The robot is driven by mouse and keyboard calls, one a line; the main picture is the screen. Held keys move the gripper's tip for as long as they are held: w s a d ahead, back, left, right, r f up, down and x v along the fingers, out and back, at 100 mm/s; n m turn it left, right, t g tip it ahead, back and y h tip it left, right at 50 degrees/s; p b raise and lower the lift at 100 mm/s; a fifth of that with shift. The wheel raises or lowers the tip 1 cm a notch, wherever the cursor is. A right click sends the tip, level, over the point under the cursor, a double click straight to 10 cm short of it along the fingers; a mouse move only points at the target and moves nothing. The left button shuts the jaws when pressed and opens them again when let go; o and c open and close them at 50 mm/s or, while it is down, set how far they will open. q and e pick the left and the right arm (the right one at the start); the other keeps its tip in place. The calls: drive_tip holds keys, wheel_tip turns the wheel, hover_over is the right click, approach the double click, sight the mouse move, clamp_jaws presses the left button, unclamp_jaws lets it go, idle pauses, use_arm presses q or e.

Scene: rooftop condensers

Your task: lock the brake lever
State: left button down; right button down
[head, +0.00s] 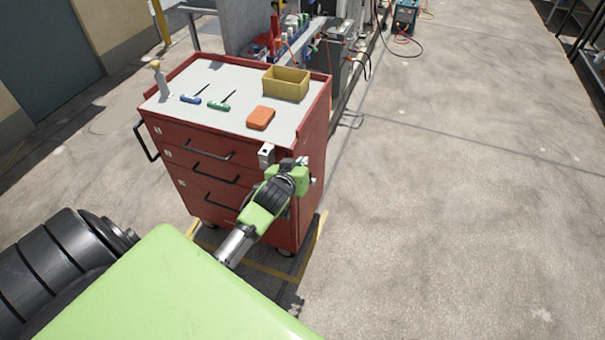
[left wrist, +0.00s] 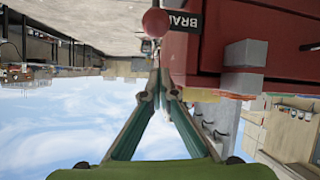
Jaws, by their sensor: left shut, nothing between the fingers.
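The brake lever shows in the left wrist view as a red ball knob (left wrist: 155,22) on a short thin stem. Beside it is a black label (left wrist: 187,22) with white letters, partly cut off, reading "BRA". My left gripper (left wrist: 160,72) has its two green fingers together and empty, with the tips close to the stem and knob; I cannot tell whether they touch. In the head view my left arm reaches to the near right corner of the red tool cart (head: 312,112), and it hides the lever and the fingertips there. My right gripper is not in view.
On the cart top are a yellow bin (head: 285,83), an orange block (head: 261,118), a blue-handled tool (head: 190,99), a green-handled tool (head: 218,105) and a bottle (head: 160,80). A grey block (head: 266,155) sits at the cart's front edge. Concrete floor at right is clear.

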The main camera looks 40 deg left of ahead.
use_arm(q)
wheel_tip(320, 180, down, 3)
drive_tip(key=shift+w+d+r+p, duration=0.1)
drive_tip(key=shift+d+r+p, duration=0.1)
drive_tip(key=shift+p, duration=0.15)
drive_tip(key=shift+s+d+f, duration=0.25)
drive_tip(key=shift+s+f, duration=0.2)
drive_tip(key=shift+s, duration=0.2)
drive_tip(key=shift+w+f, duration=0.1)
